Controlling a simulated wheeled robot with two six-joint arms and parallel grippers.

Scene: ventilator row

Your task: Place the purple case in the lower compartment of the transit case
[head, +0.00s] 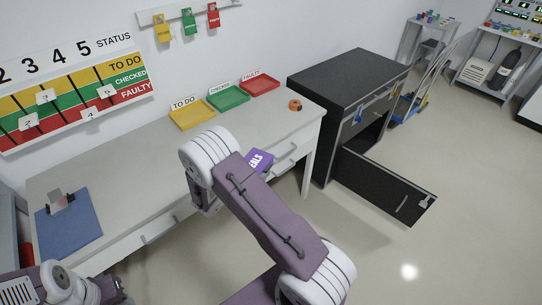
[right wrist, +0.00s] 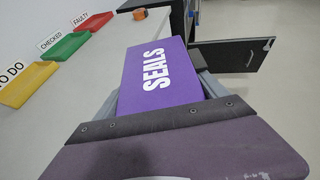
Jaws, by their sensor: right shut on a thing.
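The purple case (head: 258,161), with white SEALS lettering, is between the fingers of my right gripper (right wrist: 163,92). The purple case (right wrist: 160,70) fills the middle of the right wrist view, with a grey finger on each side. In the head view my right arm hides most of that gripper. The black transit case (head: 340,75) stands to the right of the desk, apart from the purple case. Its lower compartment (head: 367,140) is open, with the front flap (head: 385,186) folded down outward. My left gripper (head: 112,290) is partly visible at the bottom left; its fingers are unclear.
The white desk (head: 130,165) holds yellow (head: 191,112), green (head: 228,98) and red (head: 260,84) trays, an orange tape roll (head: 295,105) and a blue clipboard (head: 68,225). A hand truck (head: 415,90) stands behind the transit case. Floor before the flap is clear.

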